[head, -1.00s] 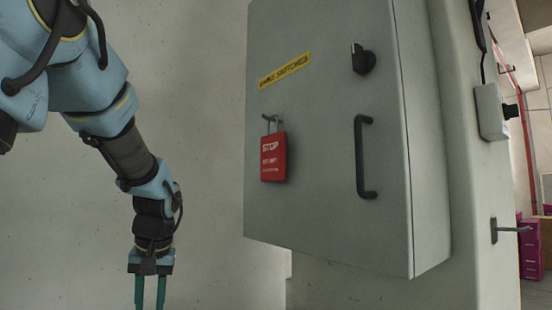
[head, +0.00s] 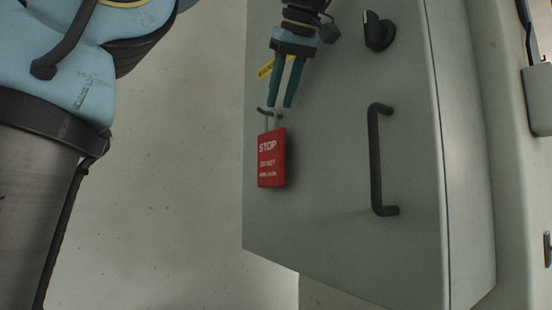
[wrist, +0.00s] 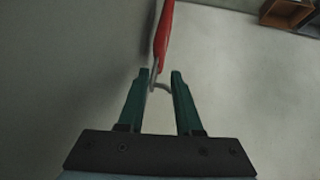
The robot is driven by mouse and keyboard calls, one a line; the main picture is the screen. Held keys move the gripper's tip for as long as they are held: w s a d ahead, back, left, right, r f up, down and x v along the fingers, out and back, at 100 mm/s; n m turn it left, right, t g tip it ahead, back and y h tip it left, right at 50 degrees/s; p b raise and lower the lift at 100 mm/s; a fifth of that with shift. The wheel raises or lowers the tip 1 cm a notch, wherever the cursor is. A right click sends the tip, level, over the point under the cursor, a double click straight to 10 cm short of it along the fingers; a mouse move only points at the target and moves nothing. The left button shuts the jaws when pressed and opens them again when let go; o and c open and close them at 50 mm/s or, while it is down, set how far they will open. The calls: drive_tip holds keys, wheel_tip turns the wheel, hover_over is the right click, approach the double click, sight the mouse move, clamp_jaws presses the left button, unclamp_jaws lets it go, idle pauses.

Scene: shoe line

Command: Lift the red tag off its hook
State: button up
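The red tag (head: 271,160), marked STOP, hangs from a small hook (head: 264,111) on the front of the grey cabinet (head: 330,225). A thin grey loop joins the tag to the hook. My gripper (head: 280,106) points down just above the tag, its fingertips beside the loop. In the wrist view my green fingers (wrist: 160,75) are apart. The grey loop (wrist: 160,86) lies between them, and the red tag (wrist: 163,35) is seen edge-on beyond the tips. I cannot tell whether either finger touches the loop.
A black handle (head: 376,160) and a black rotary knob (head: 378,31) stick out from the cabinet door to the right of the tag. A yellow label (head: 265,70) is partly hidden behind my gripper. The wall left of the cabinet is bare.

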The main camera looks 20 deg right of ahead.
sight(272, 134)
drive_tip(key=x, duration=0.9)
drive_tip(key=shift+f, duration=0.1)
drive_tip(key=shift+c, duration=0.2)
clamp_jaws()
idle(1.1)
